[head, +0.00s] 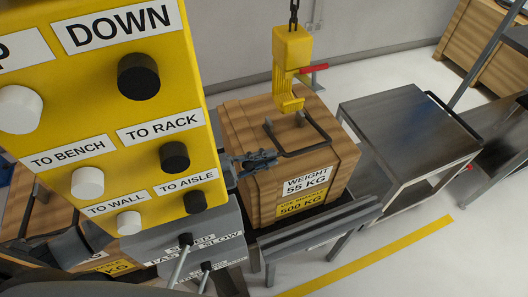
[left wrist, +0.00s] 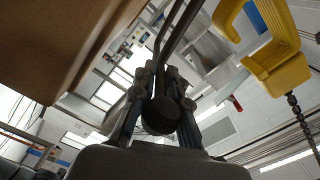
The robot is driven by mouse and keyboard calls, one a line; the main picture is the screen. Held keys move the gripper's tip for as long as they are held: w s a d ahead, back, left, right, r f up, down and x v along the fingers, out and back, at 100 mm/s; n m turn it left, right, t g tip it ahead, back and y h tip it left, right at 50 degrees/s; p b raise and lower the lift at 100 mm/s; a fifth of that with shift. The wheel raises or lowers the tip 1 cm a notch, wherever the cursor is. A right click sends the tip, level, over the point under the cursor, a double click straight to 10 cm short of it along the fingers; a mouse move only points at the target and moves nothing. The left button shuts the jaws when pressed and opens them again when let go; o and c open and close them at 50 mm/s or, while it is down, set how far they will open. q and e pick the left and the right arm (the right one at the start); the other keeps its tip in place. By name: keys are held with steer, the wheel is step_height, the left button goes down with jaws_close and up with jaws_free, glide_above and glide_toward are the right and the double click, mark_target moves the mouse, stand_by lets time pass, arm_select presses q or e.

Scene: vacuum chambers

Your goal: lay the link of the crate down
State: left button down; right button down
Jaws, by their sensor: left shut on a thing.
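The wooden crate (head: 240,125) has a weight label on its near face, and a black U-shaped link (head: 305,148) is on its top. The link leans toward the crate's near side; I cannot tell whether it touches the lid. My left gripper (head: 268,160) is shut on the link near its left corner. In the left wrist view the dark link bar (left wrist: 165,35) runs up from between the fingers (left wrist: 162,95). The yellow hook (head: 290,75) hangs on a chain just above the crate, apart from the link as far as I see. My right gripper is out of view.
A yellow control pendant (head: 95,100) with several knobs fills the left foreground and hides part of the scene. The crate stands on a grey stand (head: 320,225). A metal table (head: 405,130) is to its right. Another crate (head: 480,45) stands at the back right.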

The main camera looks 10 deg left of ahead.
arm_select(q)
steer(key=shift+s+f+b, duration=0.15)
steer(key=shift+f+b, duration=0.2)
steer(key=shift+f, duration=0.65)
steer(key=c, duration=1.4)
jaws_free()
steer(key=shift+a, duration=0.1)
steer(key=shift+s, duration=0.1)
steer(key=v, duration=1.2)
